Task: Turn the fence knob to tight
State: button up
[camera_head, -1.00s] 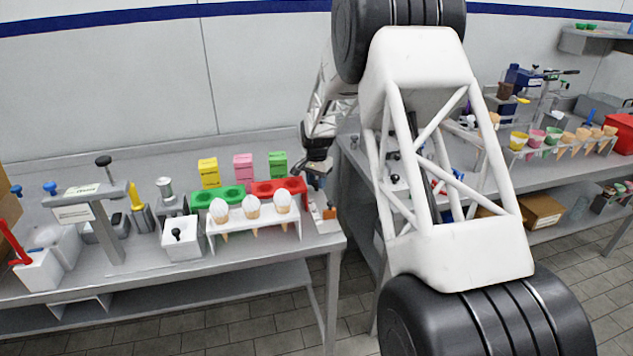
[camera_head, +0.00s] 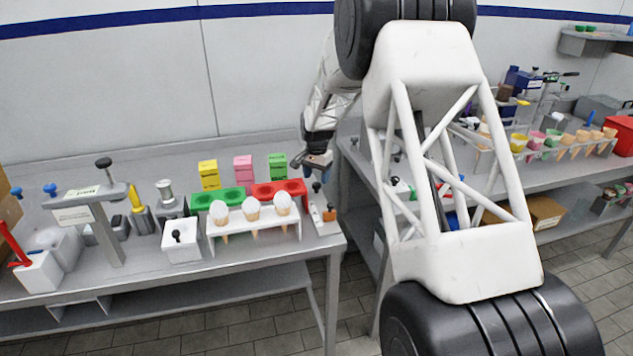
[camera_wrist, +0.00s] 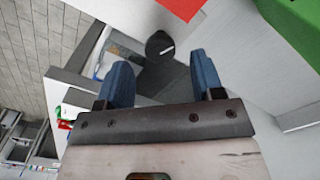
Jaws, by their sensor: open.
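A black round knob (camera_wrist: 160,44) with a white line on its top shows in the wrist view, just beyond and between my blue fingertips. In the head view a dark knob (camera_head: 316,187) stands above a small white fixture (camera_head: 320,222) with an orange-brown block (camera_head: 330,214) at the right end of the left table; I take it for the fence knob. My gripper (camera_wrist: 161,66) is open, with one finger on each side of the view and nothing between them. In the head view my gripper (camera_head: 318,165) is close above the knob. I cannot read any tight marking.
A red and green holder (camera_head: 277,187) and a white rack (camera_head: 255,226) with several cones stand just left of the knob. Yellow, pink and green boxes (camera_head: 243,169) are behind. A gap separates this table from the right one.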

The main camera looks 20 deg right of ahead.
aim_at(317, 184)
jog(key=shift+r, duration=2.3)
jog(key=shift+s+a+r, duration=0.1)
jog(key=shift+s+r, duration=0.25)
jog(key=shift+r, duration=0.05)
jog(key=s+a+r+n, duration=0.2)
jog(key=s+r, duration=0.3)
jog(key=s, duration=0.4)
jog(key=s+a+r+n+t, duration=0.1)
jog(key=s+r, duration=0.5)
jog(key=s, duration=0.4)
jog(key=s+a+r+n, duration=0.2)
jog(key=s+r, duration=0.3)
jog(key=s, duration=0.4)
jog(key=s+a+f+n+t, duration=0.1)
jog(key=s+n, duration=0.3)
jog(key=s, duration=2.4)
jog(key=shift+s+a+f+t, duration=0.15)
jog(key=shift+a+f+t, duration=0.2)
jog(key=shift+a, duration=0.1)
